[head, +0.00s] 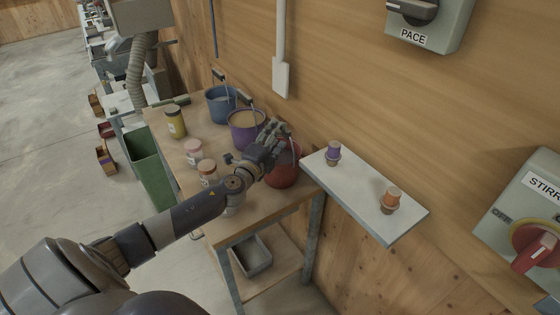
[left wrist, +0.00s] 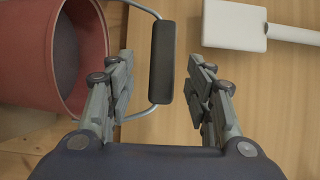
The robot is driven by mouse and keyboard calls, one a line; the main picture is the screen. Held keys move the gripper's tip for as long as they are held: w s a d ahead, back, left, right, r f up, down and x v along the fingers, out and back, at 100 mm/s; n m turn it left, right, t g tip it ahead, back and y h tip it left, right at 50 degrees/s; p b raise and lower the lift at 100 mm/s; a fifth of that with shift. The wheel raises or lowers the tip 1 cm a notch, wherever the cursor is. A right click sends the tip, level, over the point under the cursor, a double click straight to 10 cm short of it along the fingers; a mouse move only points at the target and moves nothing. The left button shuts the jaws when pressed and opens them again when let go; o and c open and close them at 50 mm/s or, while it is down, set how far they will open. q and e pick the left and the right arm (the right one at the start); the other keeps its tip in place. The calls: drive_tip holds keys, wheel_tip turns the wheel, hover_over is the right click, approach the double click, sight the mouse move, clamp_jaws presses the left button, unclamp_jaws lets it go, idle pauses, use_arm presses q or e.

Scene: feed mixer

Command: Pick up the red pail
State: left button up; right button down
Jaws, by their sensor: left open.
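The red pail (head: 285,177) stands at the near right end of the wooden table, partly hidden behind my left gripper (head: 273,138). In the left wrist view the pail (left wrist: 82,28) is at the upper left, with its mouth and grey inside showing. Its wire handle carries a dark grip (left wrist: 162,62), which appears between the fingers of my left gripper (left wrist: 160,72). The fingers are open, with a gap on both sides of the grip. I cannot tell how deep the grip sits between them. My right gripper is not in view.
A purple pail (head: 245,131) and a blue pail (head: 219,106) stand farther back along the wall. Several jars, including a yellow one (head: 175,122), are on the table's left side. A white shelf (head: 362,190) with two small corked bottles juts out to the right.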

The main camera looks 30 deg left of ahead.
use_arm(q)
drive_tip(key=w, duration=0.1)
drive_tip(key=w+a, duration=0.1)
drive_tip(key=w, duration=0.1)
drive_tip(key=shift+w+r+p, duration=0.1)
drive_tip(key=shift+r+p, duration=0.1)
drive_tip(key=shift+p, duration=0.2)
drive_tip(key=shift+w+f, duration=0.1)
drive_tip(key=shift+w, duration=0.5)
drive_tip(key=shift+a, duration=0.1)
clamp_jaws()
drive_tip(key=shift+w+r, duration=0.1)
drive_tip(key=shift+r, duration=0.2)
